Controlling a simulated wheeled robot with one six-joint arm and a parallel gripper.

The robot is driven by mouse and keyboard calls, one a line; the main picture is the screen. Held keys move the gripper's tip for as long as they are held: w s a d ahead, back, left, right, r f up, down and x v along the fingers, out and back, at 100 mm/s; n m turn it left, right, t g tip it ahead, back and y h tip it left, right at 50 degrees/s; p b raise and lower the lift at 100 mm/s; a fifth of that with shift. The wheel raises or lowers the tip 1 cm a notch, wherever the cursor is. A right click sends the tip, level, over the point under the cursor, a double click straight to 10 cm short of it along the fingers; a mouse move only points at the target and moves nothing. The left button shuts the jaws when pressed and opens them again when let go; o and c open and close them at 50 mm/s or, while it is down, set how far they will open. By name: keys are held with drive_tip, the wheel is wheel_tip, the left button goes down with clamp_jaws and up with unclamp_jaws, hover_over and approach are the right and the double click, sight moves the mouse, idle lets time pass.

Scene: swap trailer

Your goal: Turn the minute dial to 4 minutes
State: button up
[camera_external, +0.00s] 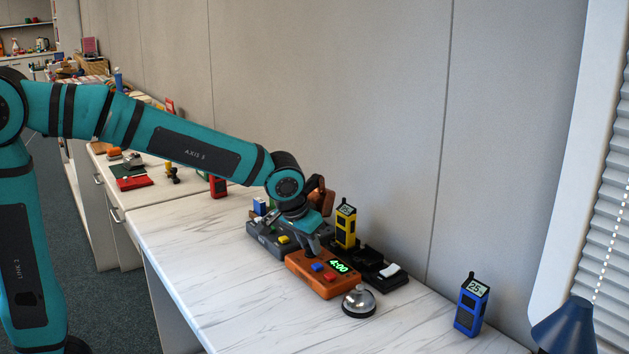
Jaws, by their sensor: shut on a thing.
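The orange timer box (311,284) stands on the white marble counter, with a red button, a blue button and a green display (339,267) on its top. The display reads 4:00. My gripper (311,251) points down at the back left part of the box's top and is shut on the minute dial there. The dial itself is hidden by the fingers, so its pointer cannot be seen.
A silver bell (358,302) stands just in front of the orange box. A grey box (263,240) is behind it, a yellow meter (346,225) and a black device (384,272) beside it. A blue meter (470,306) stands right. The counter's front left is clear.

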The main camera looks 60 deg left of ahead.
idle(0.4)
drive_tip(key=o, duration=1)
drive_tip(key=shift+r, duration=0.1)
drive_tip(key=v, duration=1.7)
drive_tip(key=shift+r, duration=0.15)
drive_tip(key=s+a+r+t, duration=0.3)
drive_tip(key=s+r+t, duration=0.1)
drive_tip(key=s, duration=0.3)
drive_tip(key=s+a+r+m+t, duration=0.1)
drive_tip(key=s+a+r+t, duration=0.2)
drive_tip(key=s, duration=0.5)
drive_tip(key=s+a+r+m+t, duration=0.1)
drive_tip(key=s+a+r+t, duration=0.3)
drive_tip(key=s, duration=0.3)
drive_tip(key=shift+s+a+r+t+h, duration=0.1)
drive_tip(key=shift+s+r+t+h, duration=0.15)
drive_tip(key=shift+t, duration=0.2)
drive_tip(key=shift+s+a+r+t+h, duration=0.1)
drive_tip(key=shift+r+t+h, duration=0.05)
drive_tip(key=shift+r+t, duration=0.3)
